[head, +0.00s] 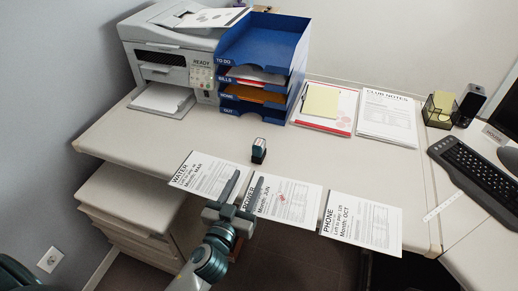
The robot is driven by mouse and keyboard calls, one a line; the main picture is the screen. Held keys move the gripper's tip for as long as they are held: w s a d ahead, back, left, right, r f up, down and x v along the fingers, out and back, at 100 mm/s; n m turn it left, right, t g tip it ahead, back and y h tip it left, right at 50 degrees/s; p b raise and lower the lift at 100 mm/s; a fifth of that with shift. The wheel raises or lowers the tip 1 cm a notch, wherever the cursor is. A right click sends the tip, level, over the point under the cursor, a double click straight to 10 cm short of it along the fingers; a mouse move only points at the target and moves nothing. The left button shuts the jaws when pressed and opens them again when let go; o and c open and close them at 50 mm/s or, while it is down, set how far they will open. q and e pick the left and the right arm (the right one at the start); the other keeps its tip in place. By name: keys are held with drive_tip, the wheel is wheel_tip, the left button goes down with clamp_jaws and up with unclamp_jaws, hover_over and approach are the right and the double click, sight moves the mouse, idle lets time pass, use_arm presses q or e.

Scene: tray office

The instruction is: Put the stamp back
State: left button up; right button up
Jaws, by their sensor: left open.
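The stamp (259,151), small and dark with a pale top, stands upright on the desk behind the gap between the water bill (205,176) and the power bill (292,203). My left gripper (246,178) is open and empty. It is over the front edge of the desk by these two bills, nearer to me than the stamp and apart from it. Its fingers point away from me and cover part of the power bill. The power bill has a red mark on it. My right gripper is not in view.
The phone bill (362,223) lies to the right. A blue tray stack (262,50) and a printer (170,60) stand at the back left. Papers with a yellow pad (321,100), club notes (387,118) and a keyboard (478,172) are farther right. Desk around the stamp is clear.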

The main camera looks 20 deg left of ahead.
sight(256, 155)
use_arm(q)
drive_tip(key=shift+w+d+p, duration=0.1)
drive_tip(key=shift+w+p, duration=0.35)
drive_tip(key=shift+w, duration=2.55)
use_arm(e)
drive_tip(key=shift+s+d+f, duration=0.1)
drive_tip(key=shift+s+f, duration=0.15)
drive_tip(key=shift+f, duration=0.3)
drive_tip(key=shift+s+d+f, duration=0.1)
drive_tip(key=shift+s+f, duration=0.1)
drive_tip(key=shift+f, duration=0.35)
use_arm(q)
drive_tip(key=shift+w+r, duration=0.1)
drive_tip(key=shift+w+r, duration=0.1)
drive_tip(key=shift+w, duration=0.15)
drive_tip(key=w, duration=0.1)
drive_tip(key=w+p, duration=0.1)
drive_tip(key=w, duration=0.1)
drive_tip(key=shift+w+a+r, duration=0.1)
drive_tip(key=shift+w+a, duration=0.2)
drive_tip(key=shift+w, duration=0.05)
drive_tip(key=shift+w+p, duration=0.3)
drive_tip(key=shift+w, duration=0.1)
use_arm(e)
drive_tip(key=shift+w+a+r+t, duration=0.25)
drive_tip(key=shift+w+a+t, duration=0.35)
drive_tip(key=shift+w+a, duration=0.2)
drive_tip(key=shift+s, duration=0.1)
use_arm(q)
clamp_jaws()
